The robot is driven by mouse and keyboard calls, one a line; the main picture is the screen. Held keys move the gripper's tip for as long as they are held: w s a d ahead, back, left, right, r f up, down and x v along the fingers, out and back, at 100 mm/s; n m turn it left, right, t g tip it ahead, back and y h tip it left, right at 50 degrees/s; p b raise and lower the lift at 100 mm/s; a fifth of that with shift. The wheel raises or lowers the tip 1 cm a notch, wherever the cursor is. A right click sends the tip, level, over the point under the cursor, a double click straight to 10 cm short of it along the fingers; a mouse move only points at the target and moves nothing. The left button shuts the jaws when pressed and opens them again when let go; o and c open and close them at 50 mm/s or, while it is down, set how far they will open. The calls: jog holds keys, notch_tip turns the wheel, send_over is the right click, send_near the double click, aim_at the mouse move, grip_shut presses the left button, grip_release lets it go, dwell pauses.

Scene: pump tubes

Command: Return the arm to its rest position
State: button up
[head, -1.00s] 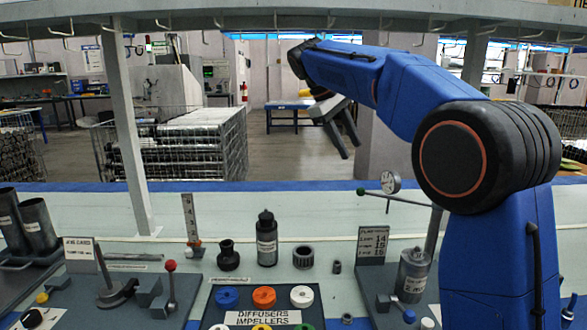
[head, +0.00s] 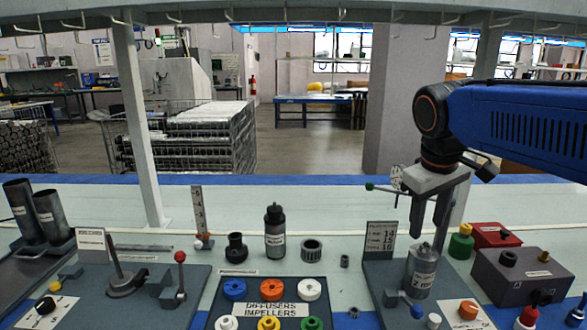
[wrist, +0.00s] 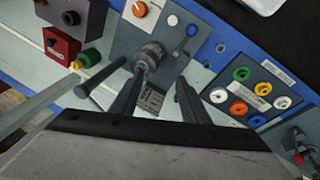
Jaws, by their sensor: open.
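My gripper (head: 430,218) hangs from my blue arm at the right of the head view, fingers pointing down. The two fingers are apart with nothing between them. In the head view they are in front of the grey stand and just above the grey metal cylinder (head: 420,272) on the right fixture plate. In the wrist view my gripper (wrist: 158,100) shows both dark fingers spread, with the cylinder (wrist: 150,58) beyond the left one. Whether a finger touches the cylinder cannot be told.
A tray (head: 216,313) of coloured discs lies at the front middle. A black bottle (head: 274,232) stands behind it. A red box (head: 497,235) and grey box (head: 522,276) are at right. Two tubes lean in a rack (head: 60,247) at left. The back bench strip is clear.

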jog(key=s+f+m+t+y, duration=0.1)
jog(key=s+f+m, duration=0.3)
jog(key=s+f, duration=1.2)
jog(key=shift+d+f+t+y, duration=0.25)
jog(key=shift+d+t+y, duration=0.1)
jog(key=shift+t, duration=0.15)
jog(key=shift+w, duration=0.1)
dwell(0.8)
